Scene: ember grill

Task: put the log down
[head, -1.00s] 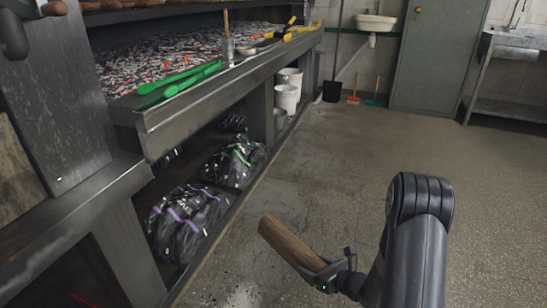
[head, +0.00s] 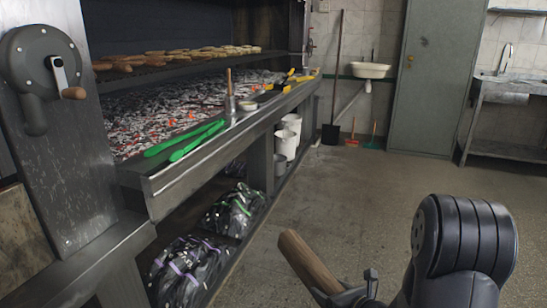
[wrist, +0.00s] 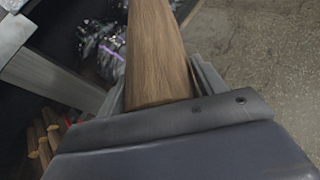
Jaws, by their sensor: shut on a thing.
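The log (head: 308,263) is a brown split piece of wood. It is held in the air over the concrete floor, in front of the grill, at the lower middle of the head view. My gripper (head: 345,296) is shut on its near end; the gripper's lower part is cut off by the frame edge. In the wrist view the log (wrist: 155,55) runs up and away between the two fingers of my gripper (wrist: 155,95), and its far end is out of the picture.
The grill (head: 200,167) with glowing coals stands at the left, with green tongs (head: 185,140) on its ledge. Black bags (head: 188,268) lie on the shelf below. More logs (wrist: 42,138) show low in the wrist view. White buckets (head: 287,140) stand farther back. The floor (head: 370,195) is clear.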

